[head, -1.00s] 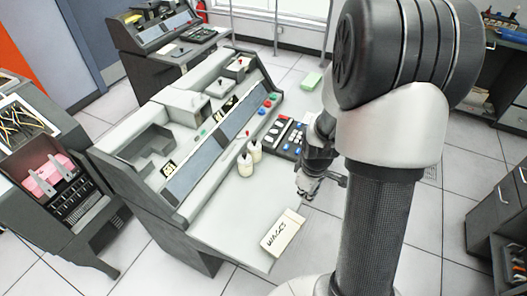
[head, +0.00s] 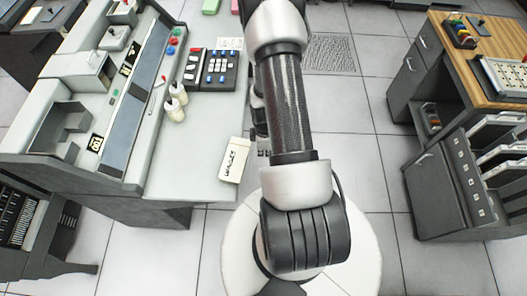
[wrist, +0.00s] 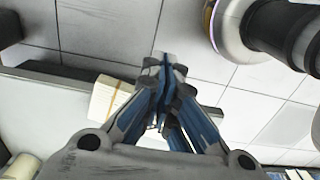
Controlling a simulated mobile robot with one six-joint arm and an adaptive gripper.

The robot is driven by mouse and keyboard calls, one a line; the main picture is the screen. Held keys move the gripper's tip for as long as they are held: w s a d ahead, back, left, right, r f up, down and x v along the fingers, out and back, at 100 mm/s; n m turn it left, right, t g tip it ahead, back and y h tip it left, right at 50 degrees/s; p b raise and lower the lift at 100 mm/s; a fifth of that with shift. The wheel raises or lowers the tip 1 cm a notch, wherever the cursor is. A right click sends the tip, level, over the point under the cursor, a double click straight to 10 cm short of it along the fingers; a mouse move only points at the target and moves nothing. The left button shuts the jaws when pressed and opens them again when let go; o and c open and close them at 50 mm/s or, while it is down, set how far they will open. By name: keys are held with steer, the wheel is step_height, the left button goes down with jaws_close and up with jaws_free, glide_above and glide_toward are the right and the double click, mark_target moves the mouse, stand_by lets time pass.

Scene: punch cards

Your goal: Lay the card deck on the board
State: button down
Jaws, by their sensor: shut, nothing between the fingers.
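The card deck (head: 233,160), a cream block lettered "WAGES", lies flat near the front right corner of the pale console desk (head: 212,130). In the wrist view a cream block with a tan band, seemingly the deck (wrist: 103,98), shows partly behind my left finger. My gripper (wrist: 163,72) is shut and empty, its fingertips together to the right of the deck. In the head view my arm hides most of the gripper. I cannot tell for sure which surface is the board; a framed panel (head: 502,82) lies on the wooden-topped cabinet at right.
The wooden-topped cabinet (head: 462,62) and a rack of slots (head: 470,180) stand at right. Tiled floor (head: 365,120) lies open between.

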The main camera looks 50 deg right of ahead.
mark_target(236, 160)
steer(key=w+a+f+b, duration=0.2)
steer(key=w+f+b, duration=0.1)
steer(key=f+b, duration=0.1)
steer(key=shift+a+f, duration=0.3)
steer(key=shift+f, duration=0.35)
